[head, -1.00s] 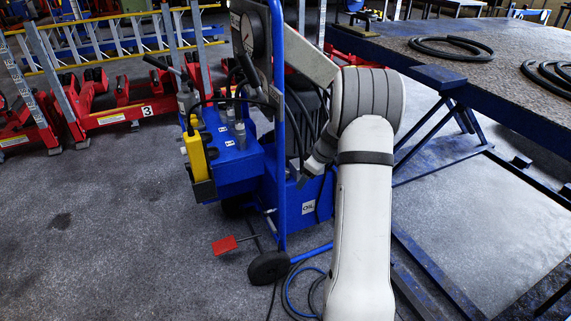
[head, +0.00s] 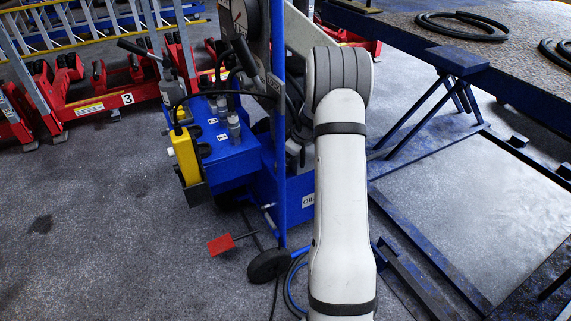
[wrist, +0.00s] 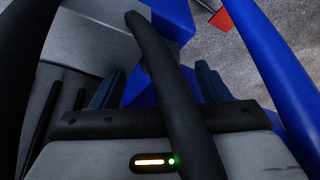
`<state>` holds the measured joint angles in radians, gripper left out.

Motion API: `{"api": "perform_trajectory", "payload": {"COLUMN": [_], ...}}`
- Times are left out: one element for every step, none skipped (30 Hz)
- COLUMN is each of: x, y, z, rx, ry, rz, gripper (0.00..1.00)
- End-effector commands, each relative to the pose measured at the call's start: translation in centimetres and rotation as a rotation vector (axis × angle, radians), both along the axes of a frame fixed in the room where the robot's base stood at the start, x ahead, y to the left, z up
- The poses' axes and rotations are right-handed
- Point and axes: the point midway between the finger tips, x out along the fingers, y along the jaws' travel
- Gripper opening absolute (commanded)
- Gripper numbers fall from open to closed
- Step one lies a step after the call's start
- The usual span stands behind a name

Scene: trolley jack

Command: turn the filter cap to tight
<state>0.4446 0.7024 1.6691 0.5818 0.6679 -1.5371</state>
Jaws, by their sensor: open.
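The blue trolley jack (head: 230,160) stands in the middle of the head view, with a round gauge and a yellow box (head: 186,158) on its left side. Grey cylindrical fittings (head: 234,128) stand on its blue top; I cannot tell whether one is the filter cap. In the wrist view my gripper (wrist: 157,78) is open, its two dark fingers apart, with no object visibly held. A black hose or bar (wrist: 170,80) crosses in front of it and hides part of the gap. In the head view my arm and the jack's frame hide the gripper.
A blue upright post (head: 280,130) stands close beside my arm, and blue tubing also borders the wrist view's right (wrist: 270,70). A red pedal (head: 221,244) sticks out low. A workbench (head: 480,55) with coiled hoses is at right. Floor at left is clear.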

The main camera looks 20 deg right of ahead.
Motion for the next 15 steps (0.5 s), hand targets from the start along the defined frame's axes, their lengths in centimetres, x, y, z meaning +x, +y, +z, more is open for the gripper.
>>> {"api": "perform_trajectory", "payload": {"x": [0.2, 0.4, 0.5, 0.6, 0.7, 0.8, 0.8, 0.9, 0.9, 0.9, 1.0, 1.0, 1.0, 1.0, 1.0], "y": [0.2, 0.3, 0.3, 0.4, 0.5, 0.5, 0.6, 0.6, 0.6, 0.6, 0.6, 0.6, 0.6, 0.6, 0.6], "z": [-1.1, -1.5, -1.9, -2.2, -2.4, -2.7, -2.8, -2.9, -3.0, -3.1, -3.1, -3.1, -3.1, -3.1, -3.1], "rx": [-0.001, -0.001, -0.001, -0.001, -0.001, -0.001, -0.001, -0.001, 0.000, 0.000, 0.000, -0.001, -0.001, -0.001, -0.001], "ry": [0.001, 0.001, 0.001, 0.001, 0.001, 0.000, 0.000, 0.000, 0.000, 0.000, 0.000, -0.001, -0.001, -0.001, -0.001], "rz": [0.000, 0.000, 0.000, 0.000, 0.000, 0.000, -0.001, -0.001, -0.001, -0.001, -0.002, -0.003, -0.003, -0.003, -0.003], "gripper": [0.69, 0.69, 0.69, 0.69, 0.69, 0.69, 0.69, 0.69, 0.69, 0.69, 0.69, 0.69, 0.69, 0.69, 0.69]}}
